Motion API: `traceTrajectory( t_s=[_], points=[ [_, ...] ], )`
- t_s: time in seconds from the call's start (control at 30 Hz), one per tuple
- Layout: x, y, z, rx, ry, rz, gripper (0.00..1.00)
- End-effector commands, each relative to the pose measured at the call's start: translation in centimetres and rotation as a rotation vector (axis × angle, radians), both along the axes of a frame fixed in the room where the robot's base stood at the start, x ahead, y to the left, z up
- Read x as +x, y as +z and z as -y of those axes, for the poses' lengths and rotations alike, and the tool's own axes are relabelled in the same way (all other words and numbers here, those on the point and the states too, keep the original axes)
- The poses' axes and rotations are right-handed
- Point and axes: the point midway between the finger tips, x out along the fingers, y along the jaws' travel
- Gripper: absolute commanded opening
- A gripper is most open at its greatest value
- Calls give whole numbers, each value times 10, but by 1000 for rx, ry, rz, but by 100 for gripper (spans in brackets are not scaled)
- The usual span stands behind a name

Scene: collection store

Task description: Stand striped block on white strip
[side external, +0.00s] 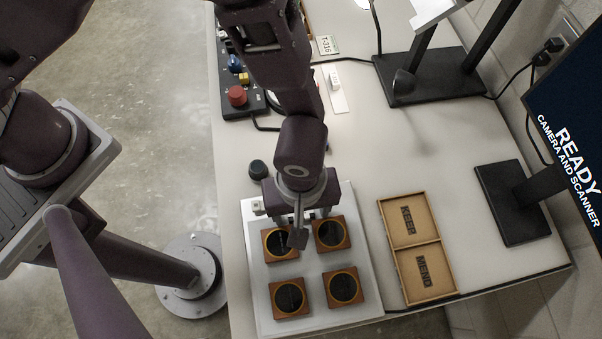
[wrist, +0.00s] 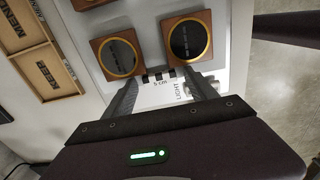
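My gripper (side external: 300,217) is low over the far end of the white board (side external: 262,318), fingers spread wide.
Several brown square blocks with round dark faces (side external: 344,287) sit on the board, close to my fingers. A two-part wooden tray (side external: 441,270), marked KEEP and MEND, lies to the right. A black knob (side external: 258,169), a button box (side external: 240,99) and stands are around.

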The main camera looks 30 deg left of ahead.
Motion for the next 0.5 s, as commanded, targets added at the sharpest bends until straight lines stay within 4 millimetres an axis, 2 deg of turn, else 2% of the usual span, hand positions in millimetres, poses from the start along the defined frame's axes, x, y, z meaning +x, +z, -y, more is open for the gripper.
traceTrajectory(
  t_s=[0.13, 0.23, 0.5],
  points=[
    [0, 4, 0, -1, -1, 1, 66],
    [1, 17, 1, -3, 1, 3, 66],
    [1, 86, 1, -5, 0, 4, 66]
  ],
)
